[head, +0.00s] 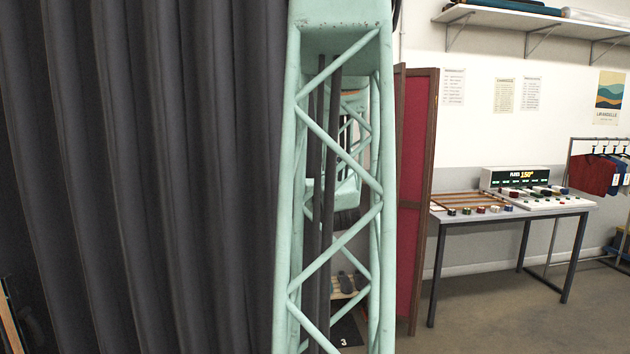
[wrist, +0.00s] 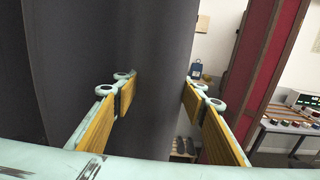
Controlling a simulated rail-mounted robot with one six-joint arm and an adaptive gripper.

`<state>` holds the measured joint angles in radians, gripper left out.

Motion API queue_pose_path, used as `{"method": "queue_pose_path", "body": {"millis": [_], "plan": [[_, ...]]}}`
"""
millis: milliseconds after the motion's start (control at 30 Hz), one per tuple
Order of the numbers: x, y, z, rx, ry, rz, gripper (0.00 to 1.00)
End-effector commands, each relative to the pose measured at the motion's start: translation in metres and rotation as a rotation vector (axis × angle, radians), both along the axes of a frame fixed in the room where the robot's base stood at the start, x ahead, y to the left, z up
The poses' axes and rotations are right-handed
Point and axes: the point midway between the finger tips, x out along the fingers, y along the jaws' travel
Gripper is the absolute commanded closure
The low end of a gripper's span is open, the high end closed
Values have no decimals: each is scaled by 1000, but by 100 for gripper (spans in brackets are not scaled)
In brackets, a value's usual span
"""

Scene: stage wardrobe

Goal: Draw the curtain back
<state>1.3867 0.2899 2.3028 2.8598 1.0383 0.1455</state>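The dark grey curtain (head: 150,170) hangs in deep vertical folds and fills the left of the head view. In the wrist view the curtain (wrist: 155,50) fills the middle, and its right edge runs down between my two fingers. My gripper (wrist: 160,88) is open, one yellow-padded finger on each side of that edge in the picture. I see no contact, and I cannot tell whether the cloth is between the pads in depth. In the head view my own pale green arm hides the curtain's edge, and the gripper cannot be made out.
Past the curtain's edge is an opening with dark shoes (head: 350,283) on a low rack. A red folding screen (head: 415,190) stands right of it. Farther right are a table (head: 440,216) with a control panel, a clothes rail (head: 572,155) and a wall shelf (head: 510,18). The floor before the table is clear.

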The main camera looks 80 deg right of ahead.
Motion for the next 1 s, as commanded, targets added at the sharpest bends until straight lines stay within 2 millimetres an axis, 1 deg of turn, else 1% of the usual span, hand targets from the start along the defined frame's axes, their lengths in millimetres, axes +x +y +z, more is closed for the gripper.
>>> {"method": "queue_pose_path", "body": {"millis": [167,333,467,800,1000], "plan": [[-3,5,0,0,0,0,61],[-8,18,1,0,0,-1,61],[-15,32,0,0,0,-1,61],[-35,77,1,-1,0,-1,61],[-45,97,1,0,0,-1,61]]}}
